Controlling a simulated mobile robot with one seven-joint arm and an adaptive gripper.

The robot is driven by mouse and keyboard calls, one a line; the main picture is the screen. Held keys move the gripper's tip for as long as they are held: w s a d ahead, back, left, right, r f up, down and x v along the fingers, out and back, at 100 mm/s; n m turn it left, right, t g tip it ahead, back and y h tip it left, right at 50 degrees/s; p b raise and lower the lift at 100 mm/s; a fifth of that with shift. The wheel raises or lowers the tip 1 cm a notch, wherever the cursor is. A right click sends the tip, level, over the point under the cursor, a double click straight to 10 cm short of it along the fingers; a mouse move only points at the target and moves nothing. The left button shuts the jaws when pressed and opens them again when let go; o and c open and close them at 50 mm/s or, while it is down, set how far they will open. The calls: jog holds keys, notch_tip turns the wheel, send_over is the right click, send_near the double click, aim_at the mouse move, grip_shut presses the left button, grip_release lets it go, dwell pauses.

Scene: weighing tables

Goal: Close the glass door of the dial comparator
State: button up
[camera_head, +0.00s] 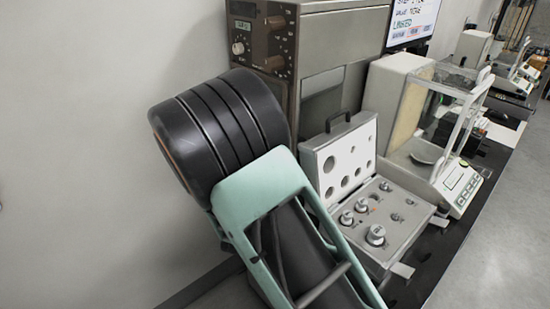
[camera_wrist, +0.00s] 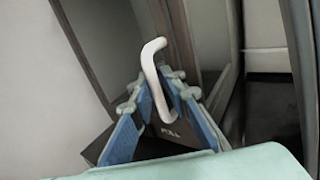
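A tall brown-and-grey cabinet with knobs (camera_head: 265,40) stands against the wall in the head view. It may be the dial comparator, but I cannot be sure. In the wrist view, a bent white handle (camera_wrist: 152,62) stands in front of a dark panel with a "PULL" label (camera_wrist: 170,131). My gripper (camera_wrist: 158,84) shows blue-padded fingers spread on either side of the handle; I see no clear grip on it. My arm hides the gripper in the head view. No glass door edge can be made out clearly at the handle.
An open grey weight case (camera_head: 400,238) stands in front of the cabinet, its lid raised. A glass-sided balance (camera_head: 462,192) stands to its right on the black table (camera_head: 487,188). A screen (camera_head: 411,20) is behind. Open floor lies to the right.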

jog(key=s+a, duration=0.2)
jog(key=s, duration=0.9)
jog(key=shift+s, duration=0.35)
